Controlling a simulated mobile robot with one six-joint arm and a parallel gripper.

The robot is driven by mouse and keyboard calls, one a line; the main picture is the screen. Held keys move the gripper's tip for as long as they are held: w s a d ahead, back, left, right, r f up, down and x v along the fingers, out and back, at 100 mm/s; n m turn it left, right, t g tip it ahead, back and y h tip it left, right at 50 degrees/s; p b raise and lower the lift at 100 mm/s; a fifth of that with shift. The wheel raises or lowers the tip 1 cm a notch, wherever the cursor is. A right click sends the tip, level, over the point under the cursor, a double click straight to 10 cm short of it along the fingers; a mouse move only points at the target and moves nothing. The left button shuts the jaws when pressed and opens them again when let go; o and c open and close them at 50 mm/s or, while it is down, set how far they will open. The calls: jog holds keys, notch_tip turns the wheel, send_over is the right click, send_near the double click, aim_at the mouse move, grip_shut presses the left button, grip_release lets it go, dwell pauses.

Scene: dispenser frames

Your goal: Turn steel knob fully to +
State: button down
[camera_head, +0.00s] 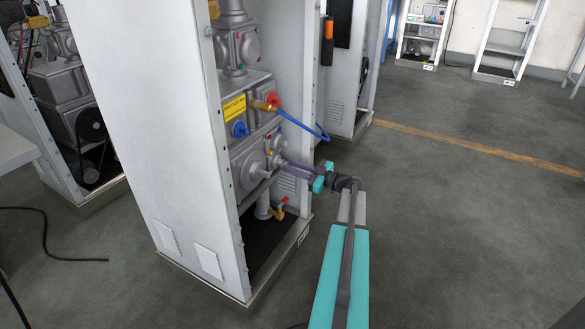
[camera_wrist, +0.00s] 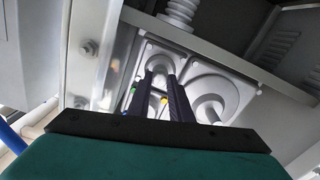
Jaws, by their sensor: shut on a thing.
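The steel knob (camera_head: 274,160) is on the lower grey housing inside the open white cabinet, in the head view. My gripper (camera_head: 285,164) reaches in from the right, with its two dark fingers closed at the knob. In the wrist view, the fingers of my gripper (camera_wrist: 161,82) lie on both sides of the round steel knob (camera_wrist: 160,63), which shows between their tips. The fingers hide much of the knob, and I cannot read any + mark or how far it is turned.
Above the knob are a yellow label (camera_head: 234,107), a red fitting (camera_head: 273,99), a blue knob (camera_head: 239,129) and a looping blue hose (camera_head: 307,130). The cabinet's white side panel (camera_head: 155,130) stands to the left; the floor (camera_head: 450,230) at right is clear.

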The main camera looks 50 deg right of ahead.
jog(key=shift+m, duration=0.3)
jog(key=m+p, duration=0.6)
jog(key=m, duration=0.4)
jog(key=m+p, duration=0.6)
jog(key=m, duration=0.4)
jog(key=shift+r+m+p, duration=0.2)
jog(key=shift+m+p, duration=0.1)
jog(key=shift+m, duration=0.1)
jog(key=m+p, duration=0.3)
jog(key=shift+m, duration=0.4)
jog(key=shift+f+m+p, duration=0.15)
jog(key=shift+m+p, duration=1.25)
jog(key=shift+m, duration=0.1)
